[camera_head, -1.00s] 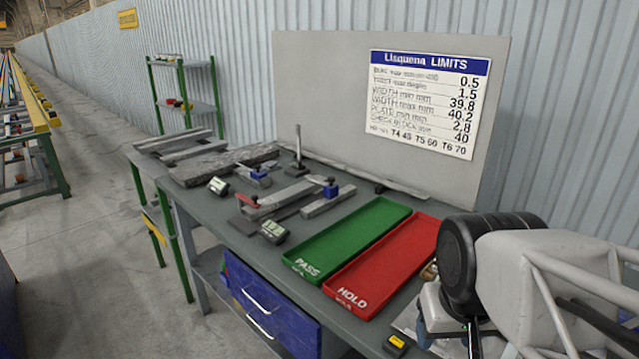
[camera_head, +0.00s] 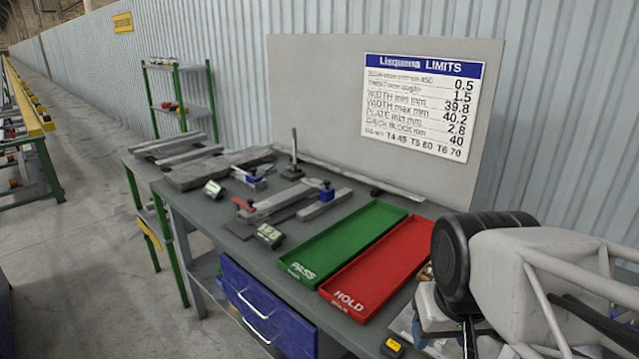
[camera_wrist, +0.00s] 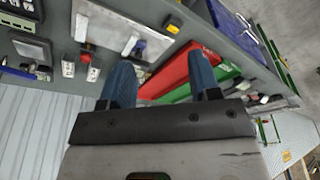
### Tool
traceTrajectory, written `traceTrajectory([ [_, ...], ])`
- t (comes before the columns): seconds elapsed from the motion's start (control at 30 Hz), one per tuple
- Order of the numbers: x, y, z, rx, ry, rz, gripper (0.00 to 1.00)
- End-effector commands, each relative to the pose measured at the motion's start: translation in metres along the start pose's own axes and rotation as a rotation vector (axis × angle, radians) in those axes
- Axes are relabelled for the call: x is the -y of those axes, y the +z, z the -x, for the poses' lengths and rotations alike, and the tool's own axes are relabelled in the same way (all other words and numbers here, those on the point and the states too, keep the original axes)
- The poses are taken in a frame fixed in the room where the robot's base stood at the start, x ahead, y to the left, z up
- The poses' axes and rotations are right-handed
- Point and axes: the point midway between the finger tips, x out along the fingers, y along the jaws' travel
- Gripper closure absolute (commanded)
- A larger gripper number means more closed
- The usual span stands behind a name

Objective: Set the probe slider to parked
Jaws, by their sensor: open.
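My gripper (camera_wrist: 160,65) is open and empty in the wrist view, its two blue fingers apart above the bench. In the head view, a fixture bar on the bench carries a blue sliding block (camera_head: 327,191) at its right end and a red clamp-like part (camera_head: 245,207) at its left end. Another blue block (camera_head: 253,178) sits on a small fixture behind it. I cannot tell which of these is the probe slider, or its setting.
A green PASS tray (camera_head: 287,265) and red HOLD tray (camera_head: 420,232) lie side by side on the bench. Small displays (camera_head: 269,236) (camera_head: 213,189) and an upright post stand (camera_head: 293,165) are left of them. A limits board (camera_head: 424,105) stands behind. The wrist view shows several small switch-like parts.

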Motion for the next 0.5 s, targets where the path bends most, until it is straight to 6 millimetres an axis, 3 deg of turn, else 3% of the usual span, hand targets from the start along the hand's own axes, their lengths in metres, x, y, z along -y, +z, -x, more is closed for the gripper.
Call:
traceTrajectory([
  [0.27, 0.002, -0.035, 0.011, 0.011, -0.001, -0.022, 0.43],
  [0.5, 0.006, -0.089, 0.026, 0.025, -0.002, -0.056, 0.43],
])
